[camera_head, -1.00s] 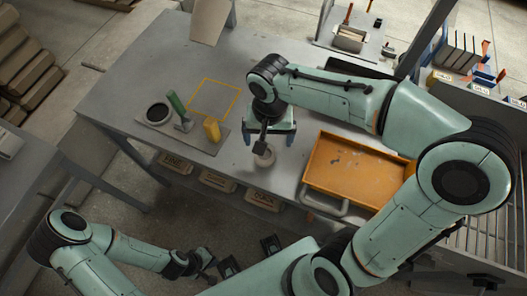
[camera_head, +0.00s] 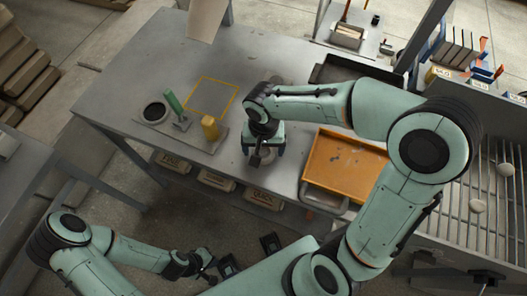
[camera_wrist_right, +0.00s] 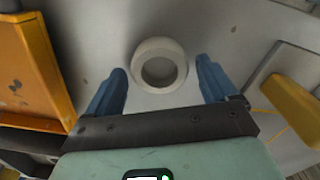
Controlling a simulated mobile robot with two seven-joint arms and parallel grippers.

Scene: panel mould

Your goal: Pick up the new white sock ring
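A round white ring (camera_wrist_right: 160,46) with a dark recessed centre lies on the grey table in the right wrist view. My right gripper (camera_wrist_right: 161,75) is open, with its two blue fingers apart on either side of the ring. No contact with the ring shows. In the head view my right gripper (camera_head: 263,152) points down near the table's front edge and mostly hides the ring. My left gripper (camera_head: 206,264) is low in front of the table, empty as far as I see; its finger opening is unclear.
An orange tray (camera_head: 345,168) stands right of my right gripper. A grey mat with a black-filled dish (camera_head: 155,112), a green-handled tool (camera_head: 174,103) and a yellow block (camera_head: 210,127) lies to the left. A yellow outlined square (camera_head: 212,97) is empty.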

